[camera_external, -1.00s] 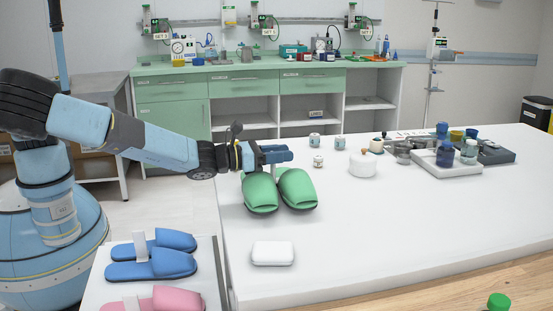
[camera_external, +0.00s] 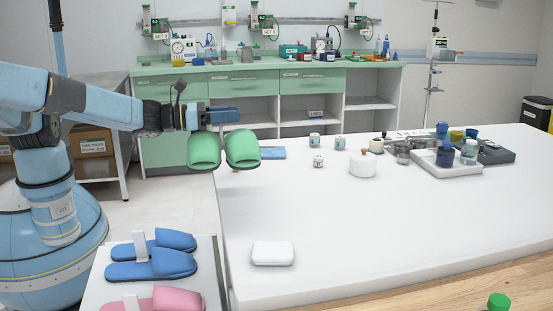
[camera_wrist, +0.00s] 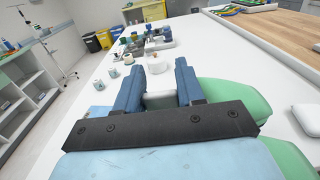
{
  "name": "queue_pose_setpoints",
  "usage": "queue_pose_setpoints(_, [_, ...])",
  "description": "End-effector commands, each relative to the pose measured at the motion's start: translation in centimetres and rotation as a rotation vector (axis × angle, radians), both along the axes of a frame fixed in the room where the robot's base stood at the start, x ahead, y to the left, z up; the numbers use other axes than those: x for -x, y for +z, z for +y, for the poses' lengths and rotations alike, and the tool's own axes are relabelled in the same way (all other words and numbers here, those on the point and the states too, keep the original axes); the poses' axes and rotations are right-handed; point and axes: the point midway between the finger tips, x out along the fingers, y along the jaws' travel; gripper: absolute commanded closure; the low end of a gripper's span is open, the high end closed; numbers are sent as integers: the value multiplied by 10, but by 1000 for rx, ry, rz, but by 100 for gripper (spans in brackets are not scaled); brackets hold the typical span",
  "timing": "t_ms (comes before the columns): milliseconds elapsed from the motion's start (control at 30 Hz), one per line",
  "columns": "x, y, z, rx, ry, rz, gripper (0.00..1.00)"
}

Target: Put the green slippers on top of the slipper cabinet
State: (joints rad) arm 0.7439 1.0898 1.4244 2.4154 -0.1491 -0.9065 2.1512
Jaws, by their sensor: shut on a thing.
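The pair of green slippers (camera_external: 224,150) hangs from my gripper (camera_external: 222,116) at the left end of the white table, raised above its surface. In the wrist view, my gripper (camera_wrist: 158,88) is shut on a pale piece between the slippers, and green parts of the slippers (camera_wrist: 235,100) show beside and under it. The slipper cabinet (camera_external: 208,270) stands at the bottom left, its white top partly in view. Blue slippers (camera_external: 150,262) and pink slippers (camera_external: 165,300) lie on it, each pair with a white piece between or beside them.
The white table (camera_external: 370,220) is mostly bare in front. A white soap-like block (camera_external: 272,253) lies near its left front. A blue flat item (camera_external: 272,153) lies behind the slippers. Small jars (camera_external: 315,140), a white pot (camera_external: 362,163) and trays (camera_external: 446,163) stand farther back.

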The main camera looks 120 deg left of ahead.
Motion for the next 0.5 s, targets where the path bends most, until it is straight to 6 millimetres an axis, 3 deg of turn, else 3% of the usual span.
queue_pose_setpoints(167, [-39,-19,-44,2,-201,1,100])
queue_pose_setpoints(300, [-72,-42,-98,2,-420,1,100])
queue_pose_setpoints(500, [-100,-74,-181,3,-729,0,100])
